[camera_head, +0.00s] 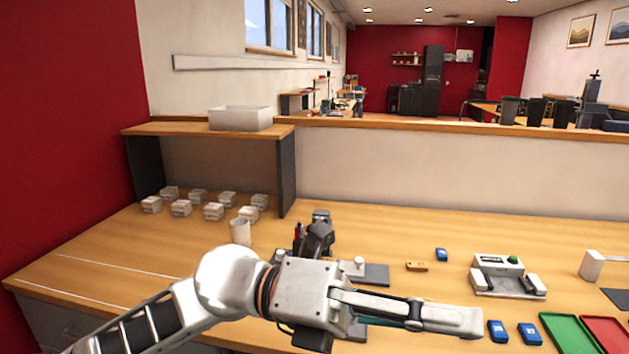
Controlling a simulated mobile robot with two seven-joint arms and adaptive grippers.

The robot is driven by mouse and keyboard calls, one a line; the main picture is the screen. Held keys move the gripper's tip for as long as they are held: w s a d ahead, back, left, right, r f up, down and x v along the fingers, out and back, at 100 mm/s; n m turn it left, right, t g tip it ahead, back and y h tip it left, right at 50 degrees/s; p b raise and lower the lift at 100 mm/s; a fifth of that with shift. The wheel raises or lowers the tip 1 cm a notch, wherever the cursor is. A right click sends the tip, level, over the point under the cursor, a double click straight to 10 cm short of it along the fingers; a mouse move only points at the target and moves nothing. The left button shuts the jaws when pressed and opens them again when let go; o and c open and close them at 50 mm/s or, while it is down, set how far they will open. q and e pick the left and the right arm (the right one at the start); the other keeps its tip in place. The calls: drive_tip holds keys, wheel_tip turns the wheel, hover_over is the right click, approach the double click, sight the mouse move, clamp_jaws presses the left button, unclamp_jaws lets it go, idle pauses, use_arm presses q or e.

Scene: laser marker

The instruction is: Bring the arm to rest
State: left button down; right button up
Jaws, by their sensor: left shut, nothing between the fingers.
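My left arm comes in from the lower left and reaches across the front of the wooden bench (400,240). My left gripper (478,321) points to the right, above the bench, with its fingers shut and nothing between them. A dark device with a grey base (374,275) stands behind the arm and is partly hidden by it. My right gripper is not in view.
Blue pieces (498,331) lie just beyond my fingertips, near a green tray (573,334) and a red tray (608,334). A white machine (507,277) with a green button stands behind them. A white cup (240,232) and several small stacks (214,211) stand left.

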use_arm(q)
drive_tip(key=w+a+f+n+t+h, duration=0.1)
drive_tip(key=w+a+n+t+h, duration=0.2)
drive_tip(key=w+n+t, duration=0.4)
drive_tip(key=w+a+f+n+t+h, duration=0.2)
drive_tip(key=w+a+n+t+h, duration=0.25)
drive_tip(key=n, duration=0.45)
drive_tip(key=w+a+f+n+t+y+p, duration=0.1)
drive_tip(key=w+a+f+n+t+y, duration=0.3)
drive_tip(key=f+n+t+y, duration=0.3)
drive_tip(key=w+a+f+n+t+y, duration=0.3)
drive_tip(key=a+f+n+t+y, duration=0.25)
drive_tip(key=f+n, duration=0.35)
drive_tip(key=s+a+f+n+g+y, duration=0.15)
drive_tip(key=a+f+n+y, duration=0.25)
drive_tip(key=f, duration=0.6)
drive_tip(key=s+a+f+n+g+y, duration=0.1)
drive_tip(key=s+a+f+n+y, duration=0.3)
drive_tip(key=f, duration=0.6)
drive_tip(key=s+a+f+n+g+y, duration=0.2)
drive_tip(key=s+a+f, duration=0.6)
drive_tip(key=s+f, duration=0.5)
wheel_tip(320, 180, down, 3)
drive_tip(key=shift+s+a+r+n+g+p, duration=0.15)
drive_tip(key=shift+s+n+g+p, duration=0.3)
drive_tip(key=shift+g, duration=0.8)
